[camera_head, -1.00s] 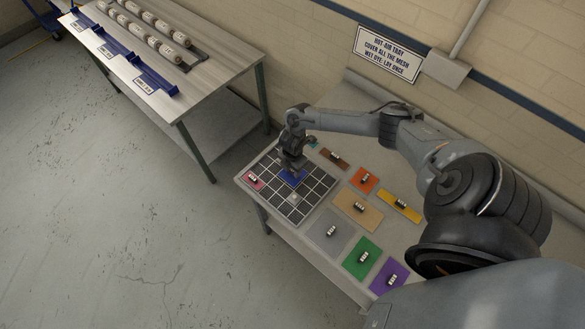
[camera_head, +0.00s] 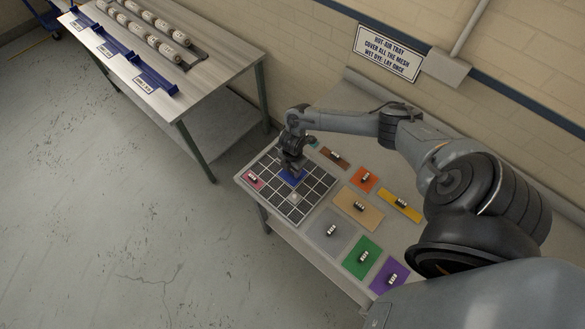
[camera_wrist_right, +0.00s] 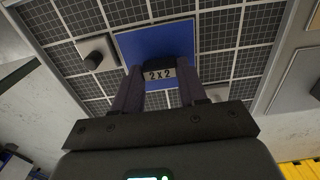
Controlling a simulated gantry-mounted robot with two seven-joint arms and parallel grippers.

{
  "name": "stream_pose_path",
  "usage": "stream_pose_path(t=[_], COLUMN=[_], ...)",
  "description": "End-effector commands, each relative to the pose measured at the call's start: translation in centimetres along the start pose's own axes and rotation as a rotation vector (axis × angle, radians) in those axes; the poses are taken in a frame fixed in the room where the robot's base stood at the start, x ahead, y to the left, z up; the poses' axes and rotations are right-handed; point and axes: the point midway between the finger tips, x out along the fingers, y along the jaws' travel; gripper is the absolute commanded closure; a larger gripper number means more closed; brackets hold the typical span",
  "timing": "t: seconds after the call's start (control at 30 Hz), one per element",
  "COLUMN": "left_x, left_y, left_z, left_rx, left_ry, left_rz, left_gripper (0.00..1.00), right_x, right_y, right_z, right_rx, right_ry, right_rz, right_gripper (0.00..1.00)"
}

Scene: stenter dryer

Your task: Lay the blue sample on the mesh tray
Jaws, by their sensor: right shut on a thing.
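The blue sample (camera_head: 291,179), a flat square, is at the mesh tray (camera_head: 318,184), a dark panel with pale grid lines. My right gripper (camera_head: 292,169) is over the sample, shut on its dark handle. In the right wrist view the blue sample (camera_wrist_right: 150,42) fills the space ahead of the fingers (camera_wrist_right: 158,88), and its handle is labelled "2 x 2". The sample looks parallel to the mesh; whether it touches cannot be told. A small whitish sample (camera_head: 294,197) and a pink sample (camera_head: 254,180) lie on the tray. My left gripper is not in view.
Right of the tray lie loose samples: brown (camera_head: 333,158), orange (camera_head: 364,179), tan (camera_head: 358,208), yellow (camera_head: 400,204), grey (camera_head: 329,229), green (camera_head: 362,257) and purple (camera_head: 390,279). A teal piece (camera_head: 313,145) shows behind the gripper. A second table (camera_head: 215,65) with rollers stands at upper left.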

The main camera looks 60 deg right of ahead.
Motion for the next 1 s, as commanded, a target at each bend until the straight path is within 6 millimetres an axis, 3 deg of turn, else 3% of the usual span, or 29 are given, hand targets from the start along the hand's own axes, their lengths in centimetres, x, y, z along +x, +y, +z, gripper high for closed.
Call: stream_pose_path(t=[0.03, 0.2, 0.63, 1.0], left_x=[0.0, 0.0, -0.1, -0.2], left_y=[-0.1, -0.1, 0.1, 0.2], left_z=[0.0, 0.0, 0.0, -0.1], left_rx=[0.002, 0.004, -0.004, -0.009], left_ry=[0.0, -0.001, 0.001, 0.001], left_rz=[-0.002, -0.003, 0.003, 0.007], left_gripper=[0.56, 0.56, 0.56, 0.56], right_x=[0.0, 0.0, -0.8, -6.5], right_y=[0.0, 0.0, 0.1, 0.1], right_z=[0.0, 0.0, 0.0, 0.0], right_rx=[0.0, 0.0, -0.001, -0.003], right_ry=[0.0, 0.0, 0.0, -0.001], right_rz=[0.0, 0.0, 0.001, 0.004], right_gripper=[0.55, 0.29, 0.29, 0.29])
